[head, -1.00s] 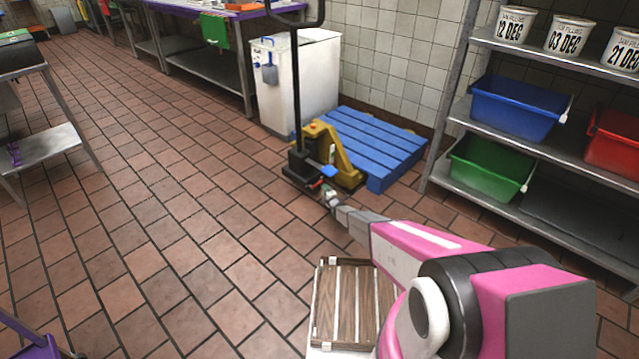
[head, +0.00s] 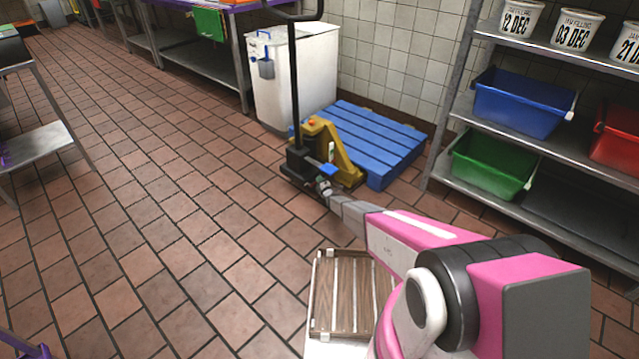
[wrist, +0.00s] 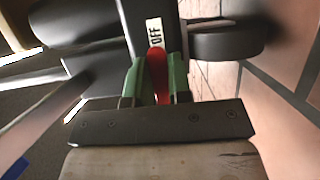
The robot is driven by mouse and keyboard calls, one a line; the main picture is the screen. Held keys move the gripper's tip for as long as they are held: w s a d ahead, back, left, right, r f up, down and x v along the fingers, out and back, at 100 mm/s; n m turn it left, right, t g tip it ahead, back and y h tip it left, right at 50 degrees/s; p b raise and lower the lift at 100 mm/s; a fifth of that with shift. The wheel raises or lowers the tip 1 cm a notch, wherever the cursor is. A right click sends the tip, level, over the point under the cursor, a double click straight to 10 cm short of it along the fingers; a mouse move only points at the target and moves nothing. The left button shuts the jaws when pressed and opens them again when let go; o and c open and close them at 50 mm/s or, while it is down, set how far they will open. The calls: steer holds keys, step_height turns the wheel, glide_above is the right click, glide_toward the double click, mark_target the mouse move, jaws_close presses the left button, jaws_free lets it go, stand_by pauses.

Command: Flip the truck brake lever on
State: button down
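The pallet truck (head: 338,155) has a yellow body and a tall black handle, and stands at the front of the blue pallet. Its red brake lever (wrist: 157,72) shows in the wrist view, below a white label reading OFF (wrist: 154,38). My gripper (wrist: 158,75) has its green fingers close together, one on each side of the red lever, and appears shut on it. In the head view my gripper (head: 325,186) is at the low black base of the truck. The lever is hidden there.
A blue pallet (head: 375,135) lies behind the truck, beside a white bin (head: 292,80). A metal shelf with a blue tub (head: 520,103) and a green tub (head: 492,165) stands at right. A wooden slatted crate (head: 345,300) is near my arm. Open tiled floor lies left.

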steer(key=shift+r, duration=0.1)
steer(key=shift+s+a+r+n+t+y, duration=0.15)
steer(key=shift+s+a+r+n+y, duration=0.45)
steer(key=shift+n, duration=1.75)
steer(key=shift+s+d+r+n+t+y, duration=0.15)
steer(key=shift+r+n+y, duration=0.9)
steer(key=shift+n, duration=1.25)
steer(key=shift+s+a+r+n+t+y, duration=0.1)
steer(key=shift+s+a+r+n+y, duration=0.65)
steer(key=shift+n, duration=1.6)
steer(key=shift+w+d+f+y, duration=0.1)
steer(key=shift+w+d+y, duration=0.2)
steer(key=shift+y, duration=0.1)
steer(key=c, duration=1)
jaws_free()
steer(key=shift+c, duration=0.2)
